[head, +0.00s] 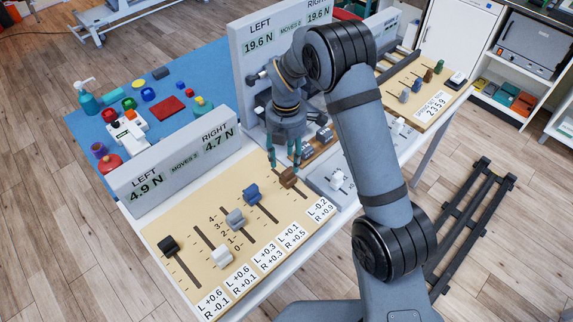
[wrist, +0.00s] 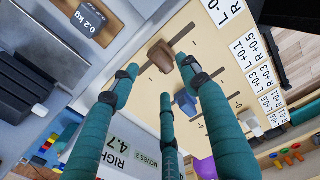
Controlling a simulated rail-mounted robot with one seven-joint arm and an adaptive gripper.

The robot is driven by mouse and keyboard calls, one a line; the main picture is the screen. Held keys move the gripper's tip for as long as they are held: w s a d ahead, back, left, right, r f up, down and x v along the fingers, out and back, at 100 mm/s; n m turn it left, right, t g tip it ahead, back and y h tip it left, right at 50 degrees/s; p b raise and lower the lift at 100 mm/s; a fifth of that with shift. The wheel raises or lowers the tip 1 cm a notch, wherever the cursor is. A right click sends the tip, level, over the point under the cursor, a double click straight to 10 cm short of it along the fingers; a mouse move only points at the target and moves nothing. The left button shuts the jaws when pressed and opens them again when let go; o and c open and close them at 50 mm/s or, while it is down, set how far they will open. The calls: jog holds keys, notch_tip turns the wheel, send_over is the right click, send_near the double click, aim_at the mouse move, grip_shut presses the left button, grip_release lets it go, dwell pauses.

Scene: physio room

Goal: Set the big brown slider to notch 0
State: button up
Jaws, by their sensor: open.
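The big brown slider (head: 288,177) is a blocky knob at the right end of the row on the beige slider board (head: 195,285). It sits nearer the display end of its slot, with bare slot visible towards the labels. Which notch it is at is hard to read. My gripper (head: 284,163) is open and points down just above the brown slider. In the wrist view, the brown slider (wrist: 160,56) shows beyond the spread fingertips (wrist: 158,78); nothing is between them, and whether any finger touches it is unclear.
Blue (head: 251,194), grey (head: 235,218), white (head: 221,256) and black (head: 168,244) sliders share the board. Its display panel (head: 175,165) stands upright behind, reading left 4.9 N, right 4.7 N. A taller display (head: 262,50) and a second, grey board (head: 333,190) stand close by.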

aim_at(287, 170)
jog(key=shift+f, duration=2.15)
jog(key=shift+c, duration=0.3)
grip_shut()
